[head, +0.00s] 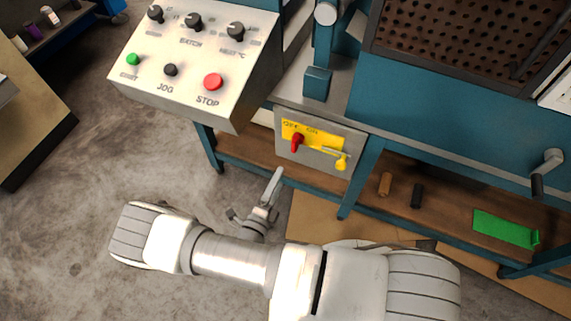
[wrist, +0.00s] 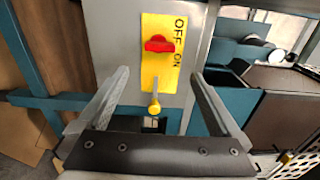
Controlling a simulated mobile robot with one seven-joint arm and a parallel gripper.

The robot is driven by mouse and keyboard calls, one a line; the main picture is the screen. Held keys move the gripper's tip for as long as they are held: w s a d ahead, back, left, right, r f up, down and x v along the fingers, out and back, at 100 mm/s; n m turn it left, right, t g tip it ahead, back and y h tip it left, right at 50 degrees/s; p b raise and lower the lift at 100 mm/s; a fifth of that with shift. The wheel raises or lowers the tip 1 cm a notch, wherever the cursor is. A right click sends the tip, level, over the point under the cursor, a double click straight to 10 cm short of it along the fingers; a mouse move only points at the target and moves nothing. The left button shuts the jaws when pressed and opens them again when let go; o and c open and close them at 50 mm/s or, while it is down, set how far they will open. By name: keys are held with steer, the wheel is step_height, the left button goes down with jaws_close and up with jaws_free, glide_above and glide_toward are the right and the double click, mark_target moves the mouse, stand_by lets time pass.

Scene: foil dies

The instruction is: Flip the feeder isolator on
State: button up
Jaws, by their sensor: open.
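The feeder isolator is a grey box (head: 318,160) on the bench front, with a yellow plate (wrist: 150,80) marked OFF and ON. Its red knob (head: 297,141) is nearer the OFF marking in the wrist view (wrist: 159,45); its exact setting is hard to read. A small yellow-ended piece with a grey rod (head: 341,161) sits at the plate's other end, also in the wrist view (wrist: 155,106). My gripper (head: 255,196) is open and empty, below and left of the box. In the wrist view, its fingers (wrist: 160,76) frame the plate, apart from the knob.
A control panel (head: 180,92) with knobs and buttons overhangs at upper left. Blue bench legs (head: 358,180) flank the box. The lower shelf (head: 440,180) holds a brown cylinder (head: 385,184), a dark cylinder (head: 417,195) and a green piece (head: 503,228).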

steer(key=shift+v, duration=1.4)
steer(key=d+r+m+g+h, duration=0.1)
steer(key=d+r+m+g, duration=0.35)
steer(key=r+m, duration=0.5)
steer(key=w+d+r+m+g+h, duration=0.1)
steer(key=d+r+m+g, duration=0.4)
steer(key=r+m, duration=0.4)
steer(key=d+r+m+g+h, duration=0.1)
steer(key=d+r+m+g, duration=0.2)
steer(key=r+m+g, duration=0.6)
steer(key=s+d+r+m+t+y, duration=0.45)
steer(key=r+m, duration=0.35)
steer(key=m, duration=0.3)
steer(key=s+d+r+m+t+y, duration=0.3)
steer(key=s+r+m+y, duration=0.2)
steer(key=r+m, duration=0.45)
step_height(320, 180, up, 12)
steer(key=m+p, duration=0.1)
steer(key=p, duration=1.2)
steer(key=shift+a+r+m+p, duration=0.15)
steer(key=shift+a+m+p, duration=0.05)
steer(key=shift+m+p, duration=0.2)
